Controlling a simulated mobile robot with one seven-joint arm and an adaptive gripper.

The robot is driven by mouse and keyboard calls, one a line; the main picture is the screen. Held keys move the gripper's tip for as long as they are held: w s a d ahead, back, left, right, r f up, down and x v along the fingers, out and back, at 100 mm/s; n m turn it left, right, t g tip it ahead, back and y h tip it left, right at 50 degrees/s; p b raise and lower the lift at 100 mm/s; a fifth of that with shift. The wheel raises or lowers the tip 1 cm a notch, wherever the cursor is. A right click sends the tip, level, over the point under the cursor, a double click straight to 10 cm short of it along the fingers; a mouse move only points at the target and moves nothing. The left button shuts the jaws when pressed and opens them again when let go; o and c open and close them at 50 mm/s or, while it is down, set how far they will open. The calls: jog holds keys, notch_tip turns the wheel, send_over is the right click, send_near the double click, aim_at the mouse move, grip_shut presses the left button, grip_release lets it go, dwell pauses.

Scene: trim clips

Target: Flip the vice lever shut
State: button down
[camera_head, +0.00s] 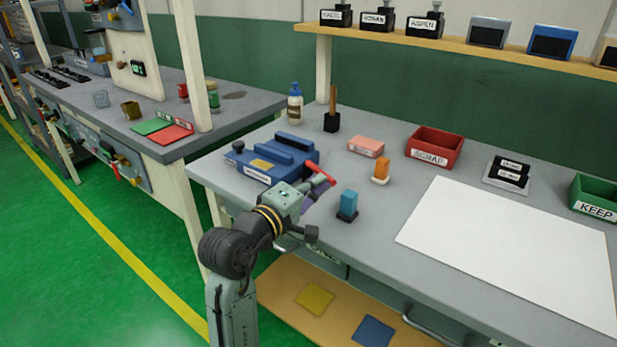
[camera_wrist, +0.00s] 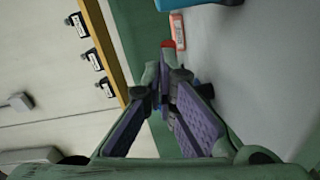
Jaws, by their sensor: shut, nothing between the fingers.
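The blue vice (camera_head: 262,168) sits at the left end of the grey bench in the head view. Its red lever (camera_head: 319,173) sticks out from the right side of the vice and slants down to the right. My gripper (camera_head: 325,183) is shut and empty, right at the lever; whether it touches the lever I cannot tell. In the wrist view my gripper (camera_wrist: 166,80) has its fingertips together. A small red patch shows just past them, and I cannot tell whether it is the lever. My gripper hides part of the vice's front right.
Close right of my gripper stand a blue block (camera_head: 348,204) and an orange piece (camera_head: 380,172). Behind are a pink block (camera_head: 366,147), a dark holder (camera_head: 332,122), a bottle (camera_head: 295,108) and the red scrap bin (camera_head: 434,145). A white sheet (camera_head: 510,245) covers the right.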

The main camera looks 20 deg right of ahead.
jog(key=shift+d, duration=0.45)
jog(key=shift+s+d+p, duration=0.1)
jog(key=shift+p, duration=0.2)
